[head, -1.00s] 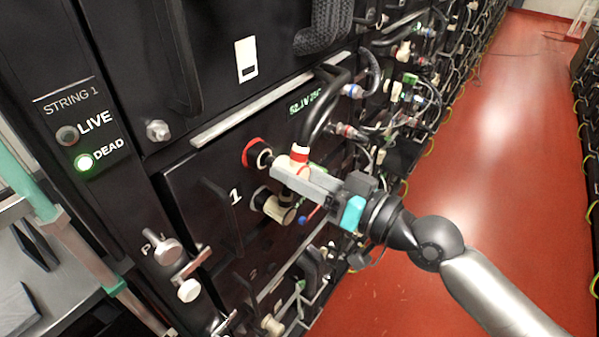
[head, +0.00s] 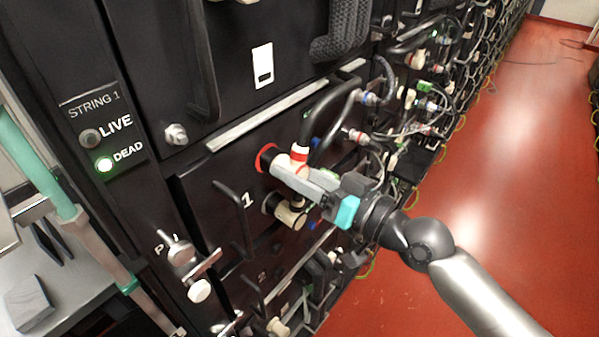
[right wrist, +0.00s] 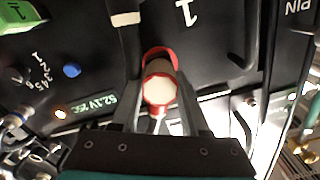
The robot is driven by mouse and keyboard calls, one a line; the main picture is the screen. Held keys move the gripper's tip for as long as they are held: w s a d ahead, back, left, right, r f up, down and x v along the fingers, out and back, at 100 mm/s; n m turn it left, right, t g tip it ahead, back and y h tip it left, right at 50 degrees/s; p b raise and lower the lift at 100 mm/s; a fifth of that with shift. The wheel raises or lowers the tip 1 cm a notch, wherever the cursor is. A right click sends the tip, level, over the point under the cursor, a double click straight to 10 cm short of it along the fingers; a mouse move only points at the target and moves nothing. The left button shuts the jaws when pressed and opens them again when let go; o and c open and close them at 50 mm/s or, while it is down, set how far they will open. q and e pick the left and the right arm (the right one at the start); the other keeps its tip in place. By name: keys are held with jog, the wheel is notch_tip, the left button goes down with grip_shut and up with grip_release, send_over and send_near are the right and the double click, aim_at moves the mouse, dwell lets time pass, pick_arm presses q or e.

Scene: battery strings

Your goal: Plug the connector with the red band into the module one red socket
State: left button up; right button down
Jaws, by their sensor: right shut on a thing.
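The connector with the red band (head: 299,158) is a cream elbow piece with a black cable rising from it. My right gripper (head: 302,178) is shut on it. The connector's nose is at the red-ringed socket (head: 266,157) on module 1, touching or partly inside it; the exact depth is hidden. In the right wrist view the connector (right wrist: 158,90) is between my fingers, with the red ring (right wrist: 160,52) just behind it. My left gripper is not in view.
A second cream connector (head: 284,210) sits in the socket just below. A black handle (head: 233,215) is to the left, and a PIN post (head: 180,252) at lower left. The DEAD light (head: 105,165) glows green. Cables crowd the rack on the right; red floor (head: 480,200) is clear.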

jog(key=shift+w+a, duration=0.1)
jog(key=shift+c, duration=1.6)
grip_release()
jog(key=shift+a, duration=0.1)
jog(key=b+v, duration=0.8)
jog(key=v, duration=0.7)
jog(key=shift+b, duration=0.4)
jog(key=shift+r, duration=0.1)
